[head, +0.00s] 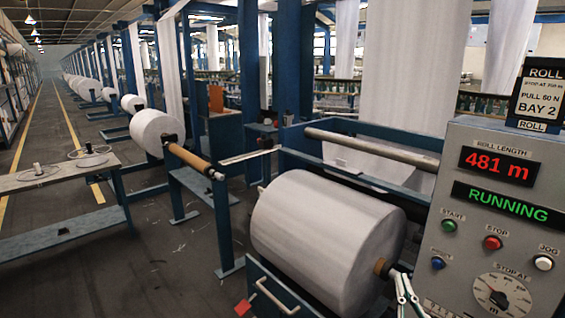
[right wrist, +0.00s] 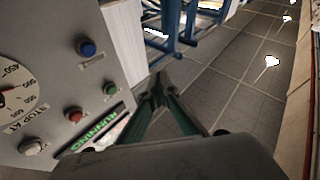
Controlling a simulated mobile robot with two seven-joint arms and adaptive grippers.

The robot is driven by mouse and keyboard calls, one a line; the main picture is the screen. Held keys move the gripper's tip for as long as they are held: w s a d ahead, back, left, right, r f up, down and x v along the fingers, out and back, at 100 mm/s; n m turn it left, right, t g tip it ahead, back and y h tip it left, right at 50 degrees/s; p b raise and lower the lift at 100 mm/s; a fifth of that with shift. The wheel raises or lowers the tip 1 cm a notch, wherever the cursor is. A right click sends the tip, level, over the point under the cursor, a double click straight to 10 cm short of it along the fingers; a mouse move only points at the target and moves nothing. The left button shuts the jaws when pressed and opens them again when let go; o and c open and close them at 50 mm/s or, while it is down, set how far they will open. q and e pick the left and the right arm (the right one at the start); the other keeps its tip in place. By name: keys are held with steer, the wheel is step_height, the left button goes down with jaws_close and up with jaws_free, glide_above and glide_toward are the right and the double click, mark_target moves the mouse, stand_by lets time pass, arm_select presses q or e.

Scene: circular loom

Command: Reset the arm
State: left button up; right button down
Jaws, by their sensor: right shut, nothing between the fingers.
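My right gripper (head: 403,283) shows at the bottom edge of the head view, just left of the control panel (head: 470,250) and by the core end of the big white roll (head: 328,240). In the right wrist view my right gripper (right wrist: 158,88) has its two green fingers meeting at the tips, shut with nothing between them. The panel fills the left of that view, with its blue button (right wrist: 86,48), green button (right wrist: 110,89), red button (right wrist: 75,115) and white button (right wrist: 32,146) apart from the fingers. My left gripper is in neither view.
The panel's displays read 481 m (head: 498,166) and RUNNING (head: 500,203). A steel roller (head: 373,149) lies above the roll. A table (head: 60,178) with reels stands at the left. The aisle floor (head: 160,270) between the table and the loom is mostly clear.

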steer(key=s+a+f+n+g+y, duration=0.1)
steer(key=s+a+f+g, duration=0.2)
steer(key=s+f, duration=0.4)
steer(key=s+a+f+n+g+y, duration=0.1)
steer(key=s+f+g, duration=0.3)
steer(key=f, duration=0.9)
steer(key=s+a+f+n+g+y, duration=0.1)
steer(key=s+a+f+g, duration=0.3)
steer(key=s+f, duration=0.6)
steer(key=shift+s+a+y, duration=0.3)
steer(key=shift+s+a, duration=0.05)
